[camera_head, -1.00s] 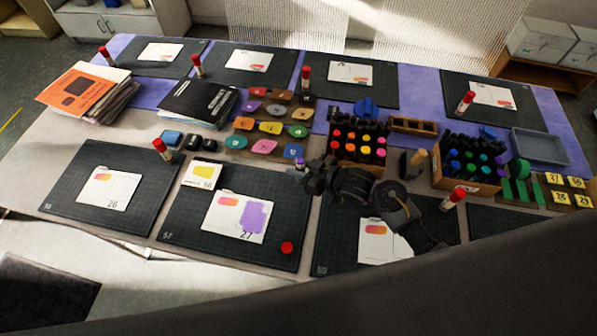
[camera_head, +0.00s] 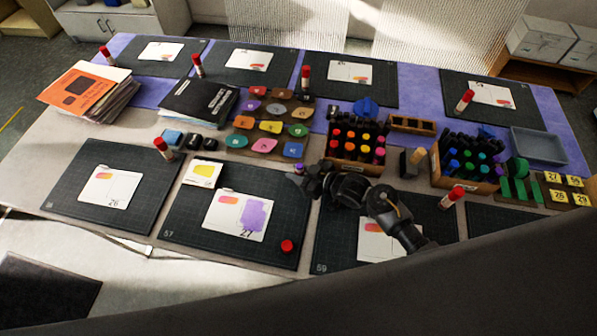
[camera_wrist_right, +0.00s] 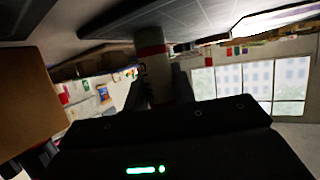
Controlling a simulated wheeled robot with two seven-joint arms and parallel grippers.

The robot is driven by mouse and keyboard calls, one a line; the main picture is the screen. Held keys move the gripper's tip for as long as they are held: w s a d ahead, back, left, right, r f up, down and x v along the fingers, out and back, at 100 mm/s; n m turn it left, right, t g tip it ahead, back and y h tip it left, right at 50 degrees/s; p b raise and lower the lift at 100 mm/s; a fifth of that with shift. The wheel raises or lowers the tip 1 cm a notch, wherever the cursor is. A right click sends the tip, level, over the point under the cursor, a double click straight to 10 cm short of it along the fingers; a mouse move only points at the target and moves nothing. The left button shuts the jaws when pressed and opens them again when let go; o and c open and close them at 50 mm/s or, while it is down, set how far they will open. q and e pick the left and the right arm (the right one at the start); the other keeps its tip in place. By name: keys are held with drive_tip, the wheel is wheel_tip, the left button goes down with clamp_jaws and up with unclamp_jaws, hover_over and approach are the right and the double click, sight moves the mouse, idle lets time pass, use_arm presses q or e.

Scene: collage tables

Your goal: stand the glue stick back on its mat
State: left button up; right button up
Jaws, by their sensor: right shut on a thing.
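My right gripper (camera_head: 308,182) is shut on a glue stick near the back right corner of mat 57 (camera_head: 185,222). Only the purple tip of the glue stick (camera_head: 299,168) shows clearly in the head view; the fingers hide the rest. In the right wrist view, the white glue stick (camera_wrist_right: 155,75) with a red band sits between the fingers. I cannot tell its height above the table. A red cap (camera_head: 287,246) sits at the mat's front right. A card with a purple patch (camera_head: 222,213) lies on the mat. My left gripper is not in view.
Capped glue sticks stand on other mats, one (camera_head: 163,148) at left and one (camera_head: 452,197) at right. A marker box (camera_head: 345,167) stands just behind my right gripper. The mat's front left is clear.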

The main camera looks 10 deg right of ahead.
drive_tip(key=shift+s+f, duration=0.25)
drive_tip(key=shift+f, duration=0.35)
drive_tip(key=shift+c, duration=0.4)
drive_tip(key=o, duration=1)
drive_tip(key=shift+s+f, duration=0.1)
drive_tip(key=shift+f, duration=0.05)
drive_tip(key=shift+r, duration=0.2)
drive_tip(key=r+v, duration=0.1)
drive_tip(key=v, duration=1.1)
drive_tip(key=shift+w+r+b, duration=0.25)
drive_tip(key=shift+w+b, duration=0.05)
drive_tip(key=shift+w, duration=0.05)
